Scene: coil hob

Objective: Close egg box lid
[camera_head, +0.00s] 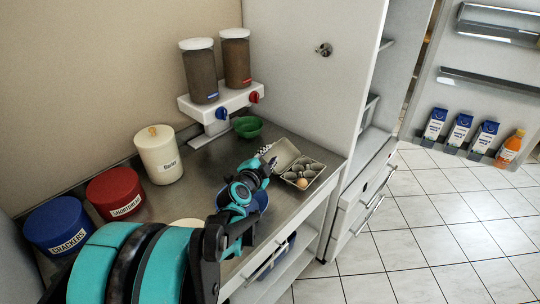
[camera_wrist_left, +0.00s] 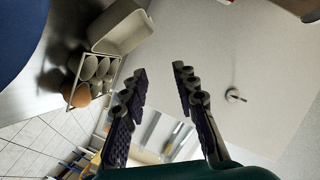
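The grey egg box (camera_head: 312,182) stands open on the right part of the metal counter. Its lid (camera_head: 285,154) is raised at the back left side, tilted up. One brown egg (camera_head: 302,183) sits in the tray, and other cups look empty. In the left wrist view the tray (camera_wrist_left: 91,68), lid (camera_wrist_left: 121,27) and egg (camera_wrist_left: 80,95) show at upper left. My left gripper (camera_head: 268,160) is close to the left side of the lid. Its fingers (camera_wrist_left: 160,84) are apart with nothing between them. Contact with the lid cannot be told. My right gripper is out of view.
A green bowl (camera_head: 248,126) and a double dispenser (camera_head: 220,101) stand behind. A blue dish (camera_head: 259,198) lies partly under my arm. Canisters (camera_head: 159,155) line the left. A tall white cabinet side (camera_head: 305,70) rises behind the egg box.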

